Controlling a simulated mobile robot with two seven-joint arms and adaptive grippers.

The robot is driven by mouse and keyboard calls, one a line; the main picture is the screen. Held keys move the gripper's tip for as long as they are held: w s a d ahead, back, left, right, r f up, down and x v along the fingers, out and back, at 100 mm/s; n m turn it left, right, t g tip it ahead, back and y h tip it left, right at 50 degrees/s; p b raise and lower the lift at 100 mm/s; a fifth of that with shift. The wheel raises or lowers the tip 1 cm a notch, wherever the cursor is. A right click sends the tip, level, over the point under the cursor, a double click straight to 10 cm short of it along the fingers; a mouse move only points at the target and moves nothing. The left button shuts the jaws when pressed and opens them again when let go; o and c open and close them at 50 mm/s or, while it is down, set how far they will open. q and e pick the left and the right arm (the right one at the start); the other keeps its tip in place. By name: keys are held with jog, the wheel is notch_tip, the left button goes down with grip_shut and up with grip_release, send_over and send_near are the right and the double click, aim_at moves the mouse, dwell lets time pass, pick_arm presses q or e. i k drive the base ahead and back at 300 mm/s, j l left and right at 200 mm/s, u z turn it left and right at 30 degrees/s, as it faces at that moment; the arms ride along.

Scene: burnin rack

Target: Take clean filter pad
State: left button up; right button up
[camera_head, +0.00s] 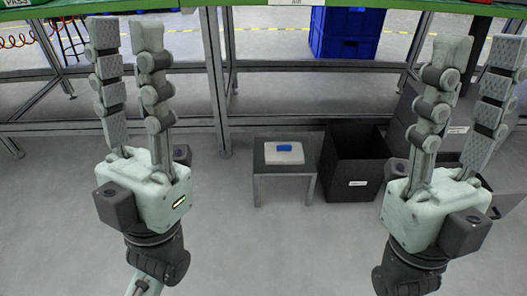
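A white, flat, pad-like thing (284,158) lies on a small dark-topped table (260,166) in the middle of the head view. A small blue item (286,147) lies on top of it. I cannot tell for sure whether the white thing is the clean filter pad. My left gripper (125,36) is raised at the left with its fingers pointing up, open and empty. My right gripper (479,52) is raised at the right, also open and empty. Both are apart from the small table.
A black open bin (356,172) stands on the floor just right of the small table. A long green-topped bench (260,45) with grey metal legs runs across the back. A blue crate (346,35) stands behind it. The grey floor (265,250) in front is clear.

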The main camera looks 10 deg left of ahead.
aim_at(288, 153)
jog(key=i+z, duration=0.3)
jog(key=i, duration=1)
